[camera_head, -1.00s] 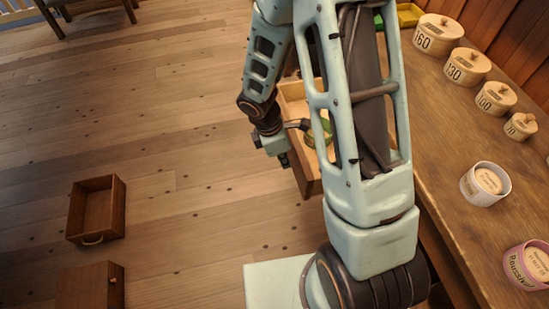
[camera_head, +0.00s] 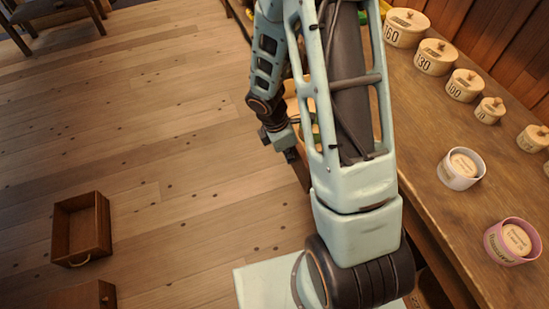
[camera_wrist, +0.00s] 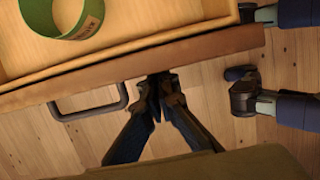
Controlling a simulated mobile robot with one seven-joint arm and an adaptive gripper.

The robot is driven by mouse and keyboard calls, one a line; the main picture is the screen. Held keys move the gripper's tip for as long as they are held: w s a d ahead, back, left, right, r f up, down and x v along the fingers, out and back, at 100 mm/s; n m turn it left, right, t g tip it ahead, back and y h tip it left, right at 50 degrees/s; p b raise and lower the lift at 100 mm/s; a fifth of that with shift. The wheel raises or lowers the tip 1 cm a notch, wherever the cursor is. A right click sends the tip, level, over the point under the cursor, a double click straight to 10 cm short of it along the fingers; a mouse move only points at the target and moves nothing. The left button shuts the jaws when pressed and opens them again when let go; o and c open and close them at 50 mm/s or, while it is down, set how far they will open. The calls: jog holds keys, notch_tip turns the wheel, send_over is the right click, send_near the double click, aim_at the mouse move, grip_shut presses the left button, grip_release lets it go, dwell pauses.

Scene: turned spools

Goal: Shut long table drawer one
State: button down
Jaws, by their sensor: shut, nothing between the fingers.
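The long table drawer (camera_wrist: 190,50) is open in the wrist view, showing its pale wooden inside and brown front. A dark metal handle (camera_wrist: 92,112) sits on its front, left of my gripper. A green ring-shaped thing (camera_wrist: 62,18) lies inside the drawer. My gripper (camera_wrist: 157,82) is shut and empty, its fingertips at the drawer front, right of the handle; I cannot tell whether they touch it. In the head view my gripper (camera_head: 291,154) is beside the drawer front (camera_head: 301,172), and my arm hides most of the drawer.
The long table (camera_head: 440,215) runs along the right, bearing several round lidded boxes (camera_head: 436,57), a white tub (camera_head: 461,169) and a pink tub (camera_head: 511,241). A small wooden drawer box (camera_head: 82,228) lies on the floor at left. The floor between is clear.

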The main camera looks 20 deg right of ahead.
jog(key=d+p, duration=0.1)
jog(key=d, duration=0.5)
jog(key=w+d+p, duration=0.1)
jog(key=d+p, duration=0.1)
jog(key=d, duration=0.4)
jog(key=w+d+p, duration=0.1)
jog(key=d+p, duration=0.1)
jog(key=d, duration=0.4)
jog(key=shift+d, duration=0.3)
jog(key=shift+a, duration=0.1)
